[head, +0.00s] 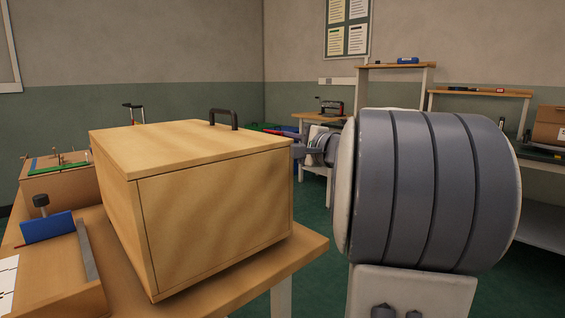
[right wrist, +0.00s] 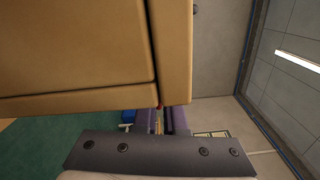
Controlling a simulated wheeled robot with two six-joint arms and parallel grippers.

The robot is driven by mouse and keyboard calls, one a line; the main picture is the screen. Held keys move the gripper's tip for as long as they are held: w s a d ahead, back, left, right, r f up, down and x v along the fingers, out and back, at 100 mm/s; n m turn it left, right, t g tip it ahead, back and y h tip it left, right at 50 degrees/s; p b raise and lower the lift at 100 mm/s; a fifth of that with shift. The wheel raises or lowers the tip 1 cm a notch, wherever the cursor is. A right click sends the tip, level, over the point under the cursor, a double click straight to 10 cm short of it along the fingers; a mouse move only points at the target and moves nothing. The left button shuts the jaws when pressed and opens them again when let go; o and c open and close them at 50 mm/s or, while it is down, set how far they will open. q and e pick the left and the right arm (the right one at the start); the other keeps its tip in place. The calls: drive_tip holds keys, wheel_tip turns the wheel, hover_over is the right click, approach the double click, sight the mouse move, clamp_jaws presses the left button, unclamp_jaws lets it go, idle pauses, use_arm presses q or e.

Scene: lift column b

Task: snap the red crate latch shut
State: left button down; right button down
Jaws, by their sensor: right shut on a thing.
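The light wooden crate (head: 215,215) stands on the wooden table with its lid (head: 185,145) down and a black handle (head: 224,117) on top. A thin red piece, seemingly the latch (head: 274,132), shows just past the lid's far right edge; most of it is hidden by the crate. My right gripper (head: 300,149) is at the crate's right side, partly hidden. In the right wrist view, its fingers (right wrist: 159,112) reach behind the lid edge (right wrist: 172,55), with a small reddish bit between them. It is shut on what appears to be the latch. My left gripper is out of view.
On the table (head: 296,250) left of the crate are a blue block (head: 47,227) with a grey knob, a wooden box and a white sheet (head: 8,285). Benches and shelves (head: 395,66) stand behind. My right arm fills the right side.

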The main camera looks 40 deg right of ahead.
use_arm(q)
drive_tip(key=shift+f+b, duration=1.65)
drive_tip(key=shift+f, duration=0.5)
use_arm(e)
drive_tip(key=shift+a+r+n, duration=0.15)
drive_tip(key=shift+a+n, duration=0.3)
drive_tip(key=shift+n, duration=0.75)
drive_tip(key=c, duration=1)
unclamp_jaws()
drive_tip(key=shift+s+r, duration=0.1)
drive_tip(key=shift+s, duration=0.1)
